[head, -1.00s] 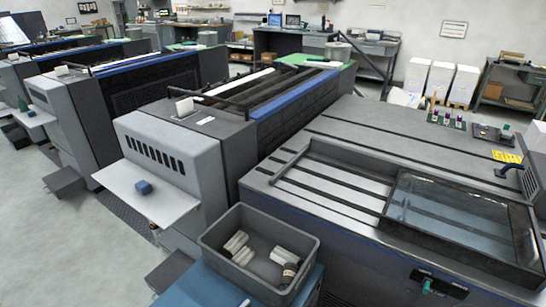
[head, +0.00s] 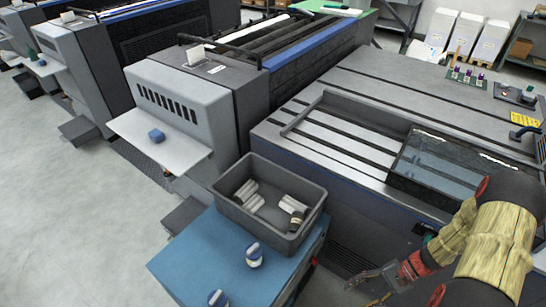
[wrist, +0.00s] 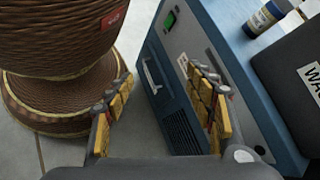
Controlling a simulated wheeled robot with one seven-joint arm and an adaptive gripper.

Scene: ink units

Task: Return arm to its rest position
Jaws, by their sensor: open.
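My gripper (head: 382,283) shows at the lower right of the head view, at the end of my straw-textured arm, low beside the blue cabinet's right side. In the wrist view my gripper (wrist: 158,112) has its two yellow-padded fingers spread apart, with nothing between them. The blue cabinet (head: 195,262) also shows in the wrist view (wrist: 178,68), just beyond the fingers, with a handle, a green switch and a vent.
A grey bin (head: 268,227) holding several pale cylinders stands on the cabinet. The large grey press table (head: 365,193) lies to the right. Open floor (head: 75,225) is at the left.

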